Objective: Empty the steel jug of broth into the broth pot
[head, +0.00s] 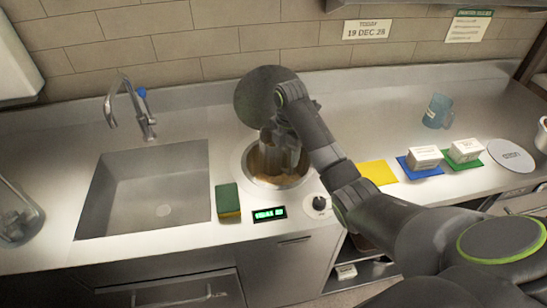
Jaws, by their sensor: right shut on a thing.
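The broth pot (246,168) is a round steel well sunk in the counter, with brown broth showing inside it. A dark round lid (257,88) stands raised behind it. My right gripper (278,133) is over the pot, shut on the steel jug (284,156). The jug is small and grey in this view, directly above or partly inside the pot opening; its exact tilt and contents cannot be told. The gripper and wrist cover part of the jug and the lid. My left gripper is not in view.
A sink (150,190) with a tap (140,115) is to the left. A green and yellow sponge (228,202), a lit display (269,214) and a black knob (319,203) are near the pot. Yellow (378,173), blue and green mats, white blocks and a blue jug (437,111) are right.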

